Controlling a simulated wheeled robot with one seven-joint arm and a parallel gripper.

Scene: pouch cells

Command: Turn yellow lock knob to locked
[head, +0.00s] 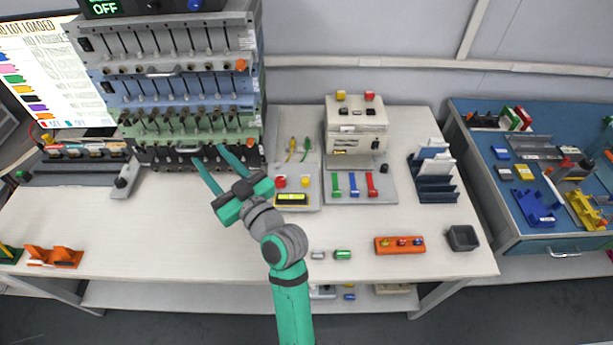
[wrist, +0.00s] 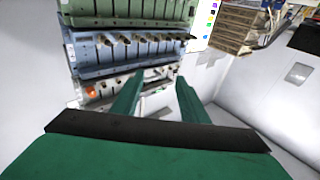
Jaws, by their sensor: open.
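My gripper (head: 208,154) is open and empty, its fingers spread in front of the lower levels of the rack. In the wrist view, my gripper (wrist: 156,78) also shows apart fingers with nothing between them. An orange block (head: 400,251) lies on the right front of the white table, with small yellow, red and bluish knobs in a row. The yellow knob (head: 385,242) is the leftmost. It is too small to tell which way it is turned. My gripper is well to the left of it. No yellow knob shows in the wrist view.
A tall rack (head: 175,86) of stacked modules stands behind my gripper.

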